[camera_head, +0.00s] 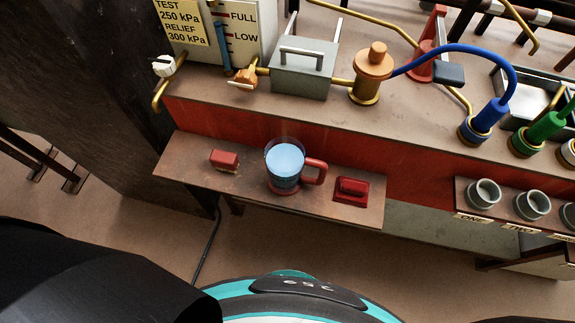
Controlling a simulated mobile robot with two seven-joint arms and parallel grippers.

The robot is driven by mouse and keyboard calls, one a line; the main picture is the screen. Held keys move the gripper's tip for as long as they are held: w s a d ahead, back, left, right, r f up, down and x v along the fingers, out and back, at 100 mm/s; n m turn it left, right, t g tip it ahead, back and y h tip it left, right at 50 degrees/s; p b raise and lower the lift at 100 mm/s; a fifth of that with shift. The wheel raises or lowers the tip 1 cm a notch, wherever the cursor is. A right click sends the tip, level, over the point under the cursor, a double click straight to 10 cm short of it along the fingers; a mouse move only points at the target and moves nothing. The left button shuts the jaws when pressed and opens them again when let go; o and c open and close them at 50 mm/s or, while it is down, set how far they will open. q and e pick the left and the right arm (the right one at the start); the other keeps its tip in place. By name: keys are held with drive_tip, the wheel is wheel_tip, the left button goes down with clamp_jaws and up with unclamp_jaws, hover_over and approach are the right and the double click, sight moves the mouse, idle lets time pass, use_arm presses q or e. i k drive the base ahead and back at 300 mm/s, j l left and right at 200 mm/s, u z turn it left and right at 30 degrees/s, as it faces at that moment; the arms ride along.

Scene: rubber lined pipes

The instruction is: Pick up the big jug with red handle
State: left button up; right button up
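The big jug (285,168) is a clear vessel with light blue liquid in it and a red handle (315,171) on its right side. It stands upright on a brown lower shelf (185,161), on a reddish base. No gripper shows in the head view. A dark shape fills the lower left corner, and whether it is part of my arm is unclear.
A red block (224,160) sits left of the jug and a red stamp-like object (351,190) sits right of it. Behind rises a bench (420,135) with a grey box (303,70), an orange valve (373,65) and a blue hose (460,48). Grey cups (483,193) stand at right.

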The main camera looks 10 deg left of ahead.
sight(285, 157)
drive_tip(key=i+j, duration=0.1)
drive_tip(key=j, duration=0.4)
drive_tip(key=i+j+z, duration=0.1)
drive_tip(key=j, duration=0.85)
drive_tip(key=k+z, duration=0.1)
drive_tip(key=z, duration=0.3)
drive_tip(key=l+z, duration=0.1)
drive_tip(key=z, duration=0.35)
drive_tip(key=k+l+z, duration=0.1)
drive_tip(key=z, duration=0.3)
